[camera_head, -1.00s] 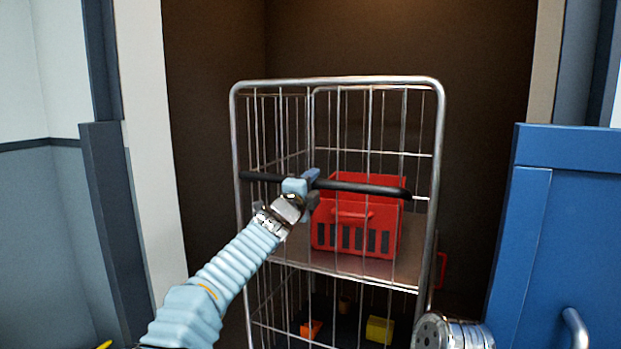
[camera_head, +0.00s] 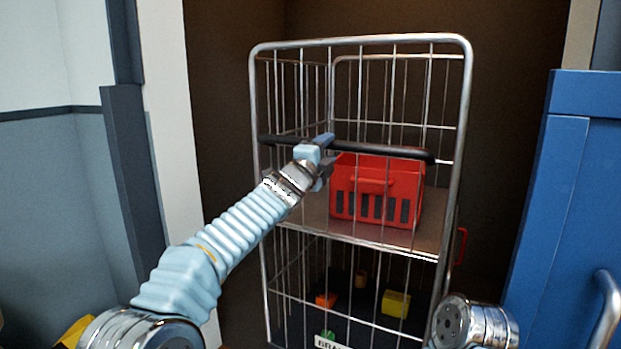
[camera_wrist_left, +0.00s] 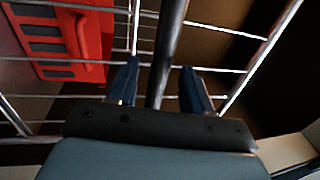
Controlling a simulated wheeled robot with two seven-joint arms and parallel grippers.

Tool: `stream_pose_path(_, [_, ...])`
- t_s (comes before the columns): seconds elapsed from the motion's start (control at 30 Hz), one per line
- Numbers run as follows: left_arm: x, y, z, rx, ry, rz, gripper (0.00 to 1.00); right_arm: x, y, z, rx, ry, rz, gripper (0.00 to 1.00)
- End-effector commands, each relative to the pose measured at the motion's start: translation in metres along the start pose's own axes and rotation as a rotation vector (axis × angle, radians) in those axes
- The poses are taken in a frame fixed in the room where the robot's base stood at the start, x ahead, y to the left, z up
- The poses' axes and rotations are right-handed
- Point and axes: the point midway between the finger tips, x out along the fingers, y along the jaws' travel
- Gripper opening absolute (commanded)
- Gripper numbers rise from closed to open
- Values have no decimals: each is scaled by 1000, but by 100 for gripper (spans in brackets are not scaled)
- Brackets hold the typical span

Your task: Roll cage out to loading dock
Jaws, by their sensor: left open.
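The roll cage (camera_head: 461,150) is a tall silver wire cage standing in a dark doorway recess. A black push bar (camera_head: 385,151) crosses its front. A red basket (camera_head: 375,190) sits on its brown middle shelf. My left gripper (camera_head: 322,150) is at the push bar, left of its middle. In the left wrist view the open fingers (camera_wrist_left: 160,85) stand on either side of the black bar (camera_wrist_left: 166,50), with a gap on each side. The red basket (camera_wrist_left: 70,38) shows at upper left there. My right gripper is not in view.
Orange and yellow blocks (camera_head: 396,303) lie on the cage's lower deck. A sign, partly cut off, shows at the cage's bottom front. A blue door (camera_head: 560,190) with a silver handle (camera_head: 607,310) stands at right. A pale door frame (camera_head: 170,120) is at left.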

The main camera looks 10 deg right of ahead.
Motion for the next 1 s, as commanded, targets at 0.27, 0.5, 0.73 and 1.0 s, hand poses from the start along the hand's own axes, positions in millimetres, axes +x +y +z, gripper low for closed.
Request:
stream_pose_path(0.27, [-63, 6, -1, -1, 0, -5, 50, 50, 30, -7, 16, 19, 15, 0])
stream_pose_path(0.5, [-98, 2, -1, -3, -1, -4, 50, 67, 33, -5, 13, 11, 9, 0])
stream_pose_path(0.73, [-104, 0, 0, -3, -2, -3, 50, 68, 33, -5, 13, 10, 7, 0])
stream_pose_path(1.0, [-103, 0, -1, -2, -1, -3, 50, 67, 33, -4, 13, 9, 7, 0])
